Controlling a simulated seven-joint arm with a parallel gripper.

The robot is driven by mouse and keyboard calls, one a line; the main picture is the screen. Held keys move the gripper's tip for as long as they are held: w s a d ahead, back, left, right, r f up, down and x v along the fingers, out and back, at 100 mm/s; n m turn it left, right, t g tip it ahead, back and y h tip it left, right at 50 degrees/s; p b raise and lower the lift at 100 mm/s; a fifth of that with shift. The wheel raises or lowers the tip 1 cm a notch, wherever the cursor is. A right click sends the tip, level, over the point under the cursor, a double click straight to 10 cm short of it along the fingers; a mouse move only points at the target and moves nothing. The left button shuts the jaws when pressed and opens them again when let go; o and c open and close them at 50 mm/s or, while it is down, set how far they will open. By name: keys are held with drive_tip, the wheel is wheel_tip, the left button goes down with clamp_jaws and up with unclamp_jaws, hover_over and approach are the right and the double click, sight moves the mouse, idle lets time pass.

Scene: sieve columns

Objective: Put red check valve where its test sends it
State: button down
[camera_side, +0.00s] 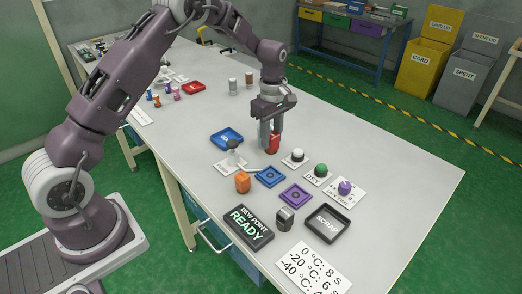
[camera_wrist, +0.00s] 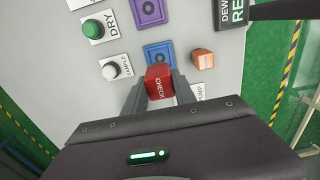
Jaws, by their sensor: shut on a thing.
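The red check valve (camera_side: 274,143), a block lettered CHECK, is between the fingers of my gripper (camera_side: 270,130), which is shut on it. In the wrist view the valve (camera_wrist: 159,82) sits between my fingertips (camera_wrist: 161,92), just short of the blue square pad (camera_wrist: 159,53). I cannot tell whether it touches the table. The dew point display (camera_side: 249,227) reads READY. A white button (camera_side: 297,156), a green button (camera_side: 321,170) labelled DRY and a purple button (camera_side: 344,187) stand on cards. A black SCRAP tray (camera_side: 327,223) lies near the front right.
An orange block (camera_side: 243,182), a purple pad (camera_side: 295,195) and a dark upright part (camera_side: 285,217) are in front. A temperature-and-seconds card (camera_side: 314,267) lies nearest. The table's right side is clear.

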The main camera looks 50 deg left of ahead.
sight(272, 134)
wheel_tip(272, 134, up, 5)
drive_tip(key=shift+r, duration=0.15)
drive_tip(key=a, duration=2.3)
drive_tip(key=f, duration=1.5)
drive_tip(key=shift+d+f, duration=0.2)
drive_tip(key=shift+f, duration=0.2)
drive_tip(key=c, duration=1)
unclamp_jaws()
drive_tip(key=shift+f, duration=0.1)
